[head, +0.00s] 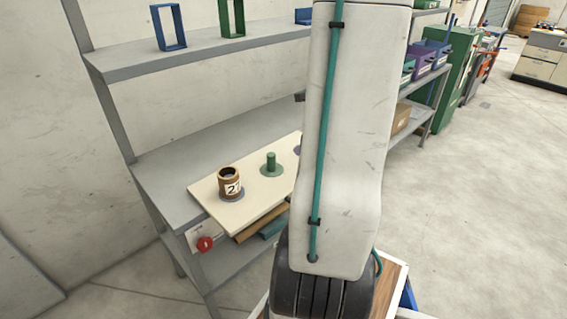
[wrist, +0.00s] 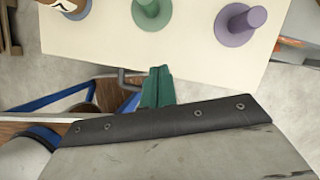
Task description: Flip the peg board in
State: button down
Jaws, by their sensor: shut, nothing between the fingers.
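The peg board (head: 240,214) is a cream board lying flat on the grey workbench, its front edge jutting past the bench edge. A brown spool marked with a 2 (head: 230,184) stands upright at its left. A green peg (head: 271,161) stands in the middle. A purple peg shows in the wrist view (wrist: 241,22), and my arm mostly hides it in the head view. My gripper (wrist: 158,74) has teal fingers, shut and empty, near the board's edge in the wrist view. I cannot tell whether they touch it. My arm hides the gripper in the head view.
A red knob (head: 205,243) sits on a panel under the board, beside a brown and a teal piece. A shelf (head: 200,52) above holds blue and green frames. The bench (head: 165,170) is bare left of the board. Open floor (head: 480,170) lies right.

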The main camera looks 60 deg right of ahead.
aim_at(278, 171)
jog(key=x, duration=1)
jog(key=shift+a, duration=0.15)
jog(key=w, duration=0.2)
jog(key=shift+w+a, duration=0.15)
jog(key=shift+w, duration=0.15)
jog(key=shift+w+a, duration=0.1)
jog(key=shift+w, duration=0.6)
jog(key=shift+w, duration=0.1)
